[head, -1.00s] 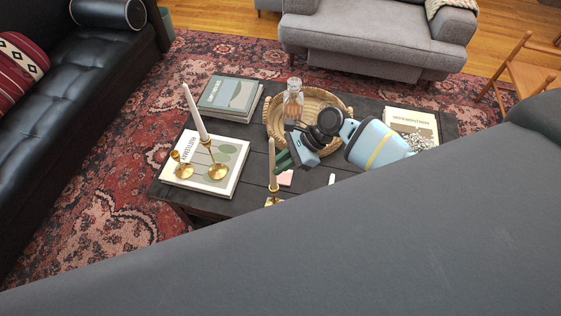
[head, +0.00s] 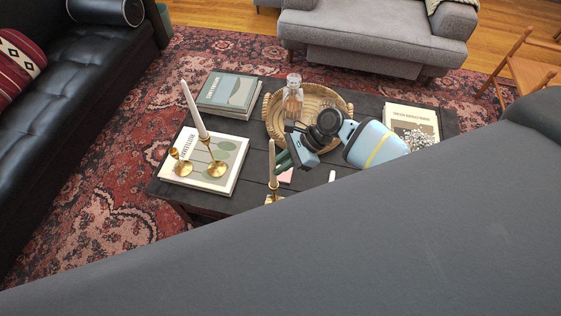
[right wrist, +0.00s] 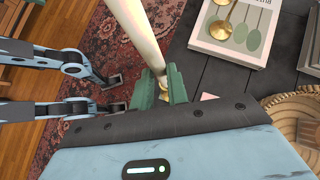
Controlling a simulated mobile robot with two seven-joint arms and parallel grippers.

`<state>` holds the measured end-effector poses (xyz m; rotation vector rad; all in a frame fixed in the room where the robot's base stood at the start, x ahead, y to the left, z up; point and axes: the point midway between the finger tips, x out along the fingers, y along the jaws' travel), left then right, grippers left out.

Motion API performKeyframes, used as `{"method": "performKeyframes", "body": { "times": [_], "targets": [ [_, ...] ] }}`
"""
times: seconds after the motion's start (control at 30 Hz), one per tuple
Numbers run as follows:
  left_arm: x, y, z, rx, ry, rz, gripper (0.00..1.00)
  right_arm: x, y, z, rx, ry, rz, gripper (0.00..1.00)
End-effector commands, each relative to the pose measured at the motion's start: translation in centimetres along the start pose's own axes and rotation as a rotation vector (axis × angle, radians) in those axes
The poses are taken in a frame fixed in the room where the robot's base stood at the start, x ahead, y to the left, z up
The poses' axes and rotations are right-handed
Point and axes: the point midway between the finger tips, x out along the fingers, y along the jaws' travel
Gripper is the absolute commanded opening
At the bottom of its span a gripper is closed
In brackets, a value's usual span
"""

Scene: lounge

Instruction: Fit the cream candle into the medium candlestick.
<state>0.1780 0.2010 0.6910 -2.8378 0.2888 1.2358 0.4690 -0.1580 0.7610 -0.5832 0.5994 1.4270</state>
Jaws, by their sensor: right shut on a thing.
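The cream candle (head: 272,161) stands upright, its lower end at the cup of a gold candlestick (head: 273,198), which the grey foreground partly hides. I cannot tell how far the candle is inside the cup. My right gripper (head: 283,160) is shut on the candle. In the right wrist view the candle (right wrist: 140,30) runs down between the green fingertips (right wrist: 166,84), with gold just below. My left gripper (right wrist: 119,94) shows at the left of that view, fingers apart and empty. On the white book, one gold candlestick (head: 216,170) holds a white candle (head: 194,110) and a shorter one (head: 183,168) is empty.
The dark table (head: 250,145) bears a white book (head: 233,165), a stack of books (head: 228,92), a woven tray (head: 268,118) with a glass bottle (head: 293,92), and another book (head: 404,115) at right. A large grey surface fills the foreground.

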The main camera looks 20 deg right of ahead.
Motion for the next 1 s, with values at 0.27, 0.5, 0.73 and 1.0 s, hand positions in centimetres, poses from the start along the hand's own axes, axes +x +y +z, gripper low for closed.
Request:
{"method": "performKeyframes", "body": {
  "times": [0.27, 0.5, 0.73, 1.0],
  "targets": [
    [0.05, 0.03, 0.37, -0.001, -0.007, 0.001, 0.42, 0.37, 0.00, -0.36, 0.000, -0.001, 0.000, 0.00],
    [0.07, 0.04, 0.53, -0.001, -0.009, 0.001, 0.42, 0.55, -0.01, -0.54, 0.000, -0.001, 0.000, 0.22],
    [0.07, 0.04, 0.51, -0.001, -0.009, 0.001, 0.42, 0.53, -0.01, -0.53, 0.000, 0.000, 0.000, 0.41],
    [0.04, 0.03, 0.33, -0.001, -0.006, 0.001, 0.42, 0.35, -0.01, -0.53, 0.000, 0.000, 0.000, 0.41]
  ]
}}
